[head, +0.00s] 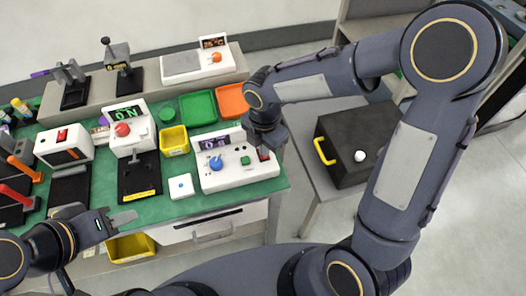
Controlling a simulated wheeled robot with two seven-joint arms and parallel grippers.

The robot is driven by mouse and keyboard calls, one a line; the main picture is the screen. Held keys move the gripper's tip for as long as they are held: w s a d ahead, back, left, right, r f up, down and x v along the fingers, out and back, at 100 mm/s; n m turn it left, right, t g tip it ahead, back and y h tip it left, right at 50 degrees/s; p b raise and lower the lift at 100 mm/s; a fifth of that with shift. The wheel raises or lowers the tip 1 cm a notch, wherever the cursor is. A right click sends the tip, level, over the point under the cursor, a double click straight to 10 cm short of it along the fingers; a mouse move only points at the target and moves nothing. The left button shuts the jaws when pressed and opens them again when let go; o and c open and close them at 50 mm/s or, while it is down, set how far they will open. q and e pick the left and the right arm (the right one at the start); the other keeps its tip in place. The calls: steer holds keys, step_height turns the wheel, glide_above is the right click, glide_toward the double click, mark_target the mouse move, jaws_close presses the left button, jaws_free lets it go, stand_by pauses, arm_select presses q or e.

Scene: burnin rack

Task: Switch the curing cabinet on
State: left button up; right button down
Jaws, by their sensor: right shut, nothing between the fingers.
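No label shows which thing is the curing cabinet. A white control unit (238,177) on the green bench has a blue knob (216,164), a green button (245,160), a purple display (214,143) and a red switch (264,154) at its right end. My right gripper (266,146) is shut and empty, pointing down right at the red switch; I cannot tell whether it touches, and it partly hides the switch. A dark box (340,130) with a yellow handle (323,151) and white knob stands on a grey table. My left gripper (103,222) is open and empty at the bench's front edge.
A white box with a red button (123,129) and green display reading "ON" stands left of a yellow bin (174,141). A small white box (180,186), green tray (198,107) and orange tray (232,101) are nearby. Tools crowd the left.

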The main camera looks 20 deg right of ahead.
steer(key=shift+f+b, duration=0.4)
steer(key=shift+f, duration=0.2)
steer(key=shift+r, duration=0.1)
step_height(320, 180, up, 7)
steer(key=p, duration=0.6)
stand_by(0.4)
stand_by(0.3)
